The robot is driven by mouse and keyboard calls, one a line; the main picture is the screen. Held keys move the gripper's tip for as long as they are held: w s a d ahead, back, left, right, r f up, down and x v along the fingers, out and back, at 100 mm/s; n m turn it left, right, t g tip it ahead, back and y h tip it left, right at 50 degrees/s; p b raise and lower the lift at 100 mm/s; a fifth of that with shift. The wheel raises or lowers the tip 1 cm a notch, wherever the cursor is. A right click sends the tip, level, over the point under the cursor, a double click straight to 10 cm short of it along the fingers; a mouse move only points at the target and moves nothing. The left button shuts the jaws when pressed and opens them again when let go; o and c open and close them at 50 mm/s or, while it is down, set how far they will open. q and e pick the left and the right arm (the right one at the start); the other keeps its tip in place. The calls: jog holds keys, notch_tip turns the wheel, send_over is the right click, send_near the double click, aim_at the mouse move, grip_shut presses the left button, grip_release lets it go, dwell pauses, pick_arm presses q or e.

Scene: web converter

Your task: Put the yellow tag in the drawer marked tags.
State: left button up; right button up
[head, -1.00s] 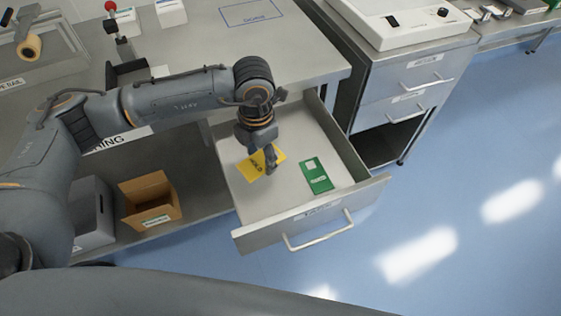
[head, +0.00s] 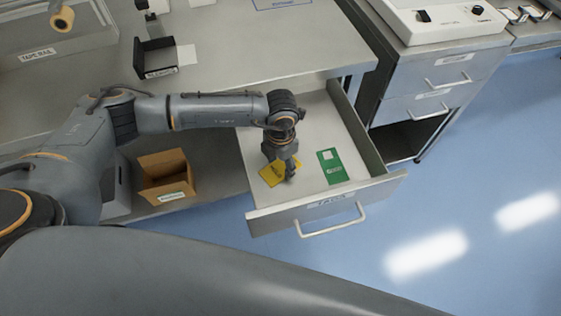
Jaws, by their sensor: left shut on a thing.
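The yellow tag (head: 272,176) with dark print is inside the open drawer (head: 262,212), in its left front part. My left gripper (head: 290,174) reaches down into the drawer and is shut on the yellow tag at its right side. Whether the tag touches the drawer floor I cannot tell. A green tag (head: 332,168) with a white patch lies on the drawer floor to the right of the gripper. My right gripper is not in view.
The drawer's handle (head: 331,221) sticks out over the blue floor. An open cardboard box (head: 165,172) stands on the shelf at left. A small black tray (head: 156,58) is on the bench top. A cabinet (head: 428,84) stands right of the drawer.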

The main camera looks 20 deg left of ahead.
aim_at(280, 168)
pick_arm(q)
jog(key=shift+s+f+b, duration=0.1)
jog(key=shift+f+b, duration=0.3)
jog(key=shift+b, duration=0.05)
jog(key=o, duration=0.7)
jog(key=shift+r, duration=0.1)
jog(key=shift+o, duration=0.7)
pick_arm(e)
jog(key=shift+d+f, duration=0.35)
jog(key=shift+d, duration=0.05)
pick_arm(q)
jog(key=shift+r+p, duration=0.4)
jog(key=shift+p, duration=0.1)
notch_tip(280, 168, up, 12)
jog(key=b, duration=0.2)
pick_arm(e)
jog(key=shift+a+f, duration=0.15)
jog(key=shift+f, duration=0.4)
